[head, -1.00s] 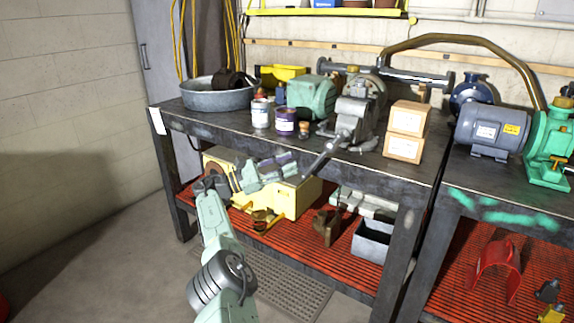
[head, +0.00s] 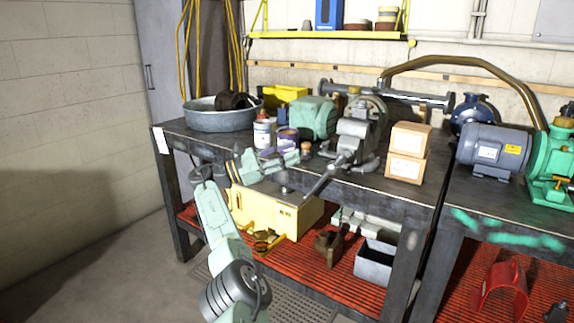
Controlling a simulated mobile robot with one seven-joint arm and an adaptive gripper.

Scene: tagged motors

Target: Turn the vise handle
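The grey metal vise (head: 357,132) stands on the workbench's front edge, right of the middle in the head view. Its long grey handle bar (head: 322,180) slants down and left from the vise front, past the table edge. My light green arm rises from the bottom of the view and bends right at the bench's front. Its end, with my gripper (head: 290,158), is left of the vise and seems apart from the handle. The fingers are too small and merged with the background to tell if they are open or shut.
Paint cans (head: 262,134) and a metal basin (head: 222,116) stand behind my arm's end. Two stacked cardboard boxes (head: 407,152) sit right of the vise. A yellow machine (head: 270,212) and a grey bin (head: 374,262) are on the red lower shelf. Floor is free at left.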

